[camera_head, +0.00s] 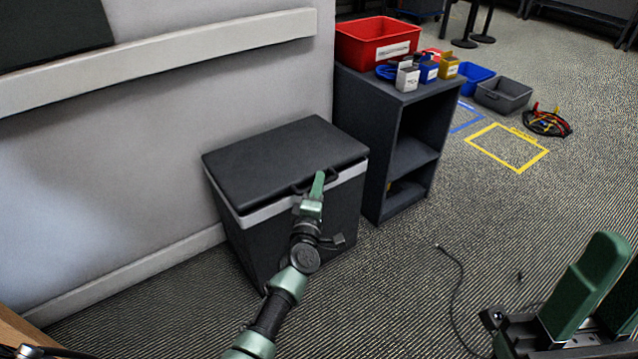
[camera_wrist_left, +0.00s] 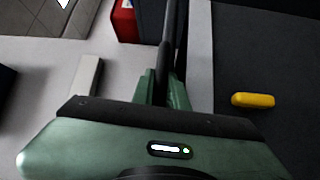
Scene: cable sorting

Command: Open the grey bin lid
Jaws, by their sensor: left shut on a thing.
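The grey bin (camera_head: 290,245) stands on the floor against the wall, with a light band below its rim. Its dark flat lid (camera_head: 285,155) lies over the top; a narrow dark gap shows along the front, and I cannot tell whether the lid is slightly raised. A dark handle (camera_head: 331,175) sticks out from the lid's front edge. My left gripper (camera_head: 316,188) is shut on this handle. In the left wrist view, the fingers (camera_wrist_left: 163,88) close around a dark bar. My right gripper (camera_head: 604,285) is at the lower right, its fingers apart and empty.
A dark shelf (camera_head: 385,130) stands right beside the bin, carrying a red bin (camera_head: 376,42) and small boxes. Blue (camera_head: 474,76) and grey (camera_head: 503,94) trays and a cable bundle (camera_head: 547,122) lie on the floor beyond. A loose black cable (camera_head: 458,290) lies on the carpet.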

